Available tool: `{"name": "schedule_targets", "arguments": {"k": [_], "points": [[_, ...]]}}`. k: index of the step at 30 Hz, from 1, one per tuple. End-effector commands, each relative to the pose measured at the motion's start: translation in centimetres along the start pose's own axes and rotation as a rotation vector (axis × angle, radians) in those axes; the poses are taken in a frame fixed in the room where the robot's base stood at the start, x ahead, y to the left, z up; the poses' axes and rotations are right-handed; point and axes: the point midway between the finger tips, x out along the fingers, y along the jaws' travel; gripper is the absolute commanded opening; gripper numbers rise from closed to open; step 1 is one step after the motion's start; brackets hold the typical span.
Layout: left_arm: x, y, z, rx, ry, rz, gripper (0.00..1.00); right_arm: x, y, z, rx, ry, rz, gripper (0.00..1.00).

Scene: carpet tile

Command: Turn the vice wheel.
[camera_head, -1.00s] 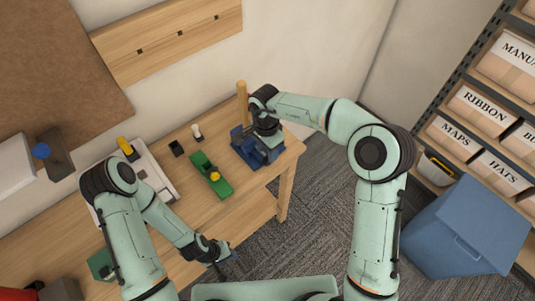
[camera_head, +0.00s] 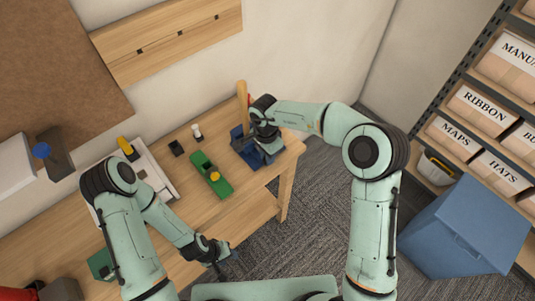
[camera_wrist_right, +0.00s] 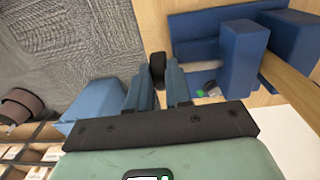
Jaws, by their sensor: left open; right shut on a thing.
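The blue vice (camera_head: 238,143) stands near the right end of the wooden bench, partly hidden by my right gripper (camera_head: 266,152). In the right wrist view, the blue vice body (camera_wrist_right: 238,52) is at the upper right. The dark vice wheel (camera_wrist_right: 157,66) shows between the tips of my right gripper's fingers (camera_wrist_right: 158,84), which are shut on it. The wheel is hidden in the head view. My left gripper (camera_head: 229,262) is open and empty in front of the bench, low in the head view, away from the vice.
A wooden post (camera_head: 242,100) rises behind the vice. A small dark block (camera_head: 176,148) and a white-topped piece (camera_head: 197,132) stand nearby. A blue bin (camera_head: 465,230) stands on the carpet at right.

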Motion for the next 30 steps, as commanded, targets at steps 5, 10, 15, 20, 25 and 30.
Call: {"name": "schedule_targets", "arguments": {"k": [5,10,15,20,25,30], "points": [[0.0,0.0,0.0,0.000,0.000,0.000,0.43,0.0,0.0,0.3,-0.002,0.063,0.000,0.00],[0.0,0.0,0.0,0.000,0.000,0.000,0.43,0.1,0.0,0.7,0.001,0.174,-0.001,0.00],[0.0,0.0,0.0,0.000,0.000,0.000,0.43,0.2,-0.1,1.1,0.005,0.305,-0.003,0.00],[0.0,0.0,0.0,0.000,0.000,0.000,0.43,0.4,-0.1,1.4,0.010,0.418,-0.004,0.00],[0.0,0.0,0.0,0.000,0.000,0.000,0.43,0.6,-0.1,1.6,0.015,0.515,-0.005,0.00],[0.0,0.0,0.0,0.000,0.000,0.000,0.43,0.7,-0.1,1.7,0.019,0.576,-0.005,0.00]]}}
